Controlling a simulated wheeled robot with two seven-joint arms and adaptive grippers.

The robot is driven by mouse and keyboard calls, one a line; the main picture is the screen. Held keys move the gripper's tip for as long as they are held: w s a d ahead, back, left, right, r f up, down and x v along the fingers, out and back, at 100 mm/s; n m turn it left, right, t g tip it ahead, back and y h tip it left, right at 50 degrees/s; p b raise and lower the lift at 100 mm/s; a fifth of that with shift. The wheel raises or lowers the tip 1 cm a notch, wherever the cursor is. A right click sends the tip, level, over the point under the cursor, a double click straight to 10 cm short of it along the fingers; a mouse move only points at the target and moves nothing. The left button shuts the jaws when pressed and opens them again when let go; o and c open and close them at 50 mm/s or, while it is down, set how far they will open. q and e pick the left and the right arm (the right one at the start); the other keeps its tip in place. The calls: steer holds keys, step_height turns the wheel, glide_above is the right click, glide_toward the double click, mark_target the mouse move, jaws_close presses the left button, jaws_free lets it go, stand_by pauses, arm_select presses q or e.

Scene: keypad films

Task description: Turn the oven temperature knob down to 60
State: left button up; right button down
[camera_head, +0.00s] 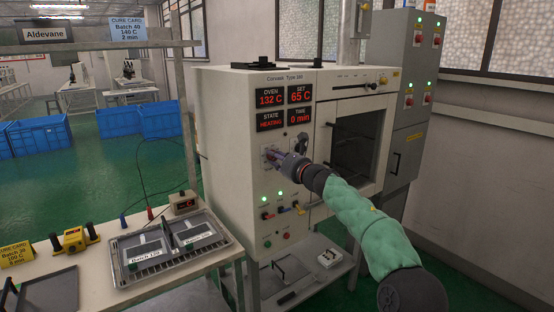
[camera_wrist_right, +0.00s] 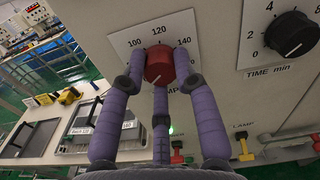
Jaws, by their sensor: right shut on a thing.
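The oven (camera_head: 225,115) is a cream cabinet. The red temperature knob (camera_wrist_right: 158,66) sits on a white dial plate (camera_wrist_right: 120,42) marked 100, 120 and 140 along the top; the lower numbers are mostly hidden by my fingers. My right gripper (camera_head: 268,157) reaches the dial from the right. In the wrist view the purple fingers of my right gripper (camera_wrist_right: 159,76) are closed around the knob. My left gripper is not in view.
A black TIME min knob (camera_wrist_right: 291,34) is to the right of the red knob. Switches and lamps (camera_head: 280,200) sit below my gripper. A bench (camera_head: 110,285) with a tray of batch plates (camera_head: 125,270) stands at left. A cure card (camera_head: 126,30) reads Batch 40, 140 C, 2 min.

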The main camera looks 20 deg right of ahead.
steer(key=shift+s+r+n, duration=0.15)
steer(key=shift+r+n, duration=0.25)
steer(key=shift+r, duration=0.4)
stand_by(2.7)
steer(key=c, duration=1)
jaws_free()
steer(key=shift+o, duration=0.2)
steer(key=shift+f, duration=0.5)
steer(key=v, duration=1.1)
steer(key=shift+s, duration=0.4)
steer(key=shift+d+r, duration=0.1)
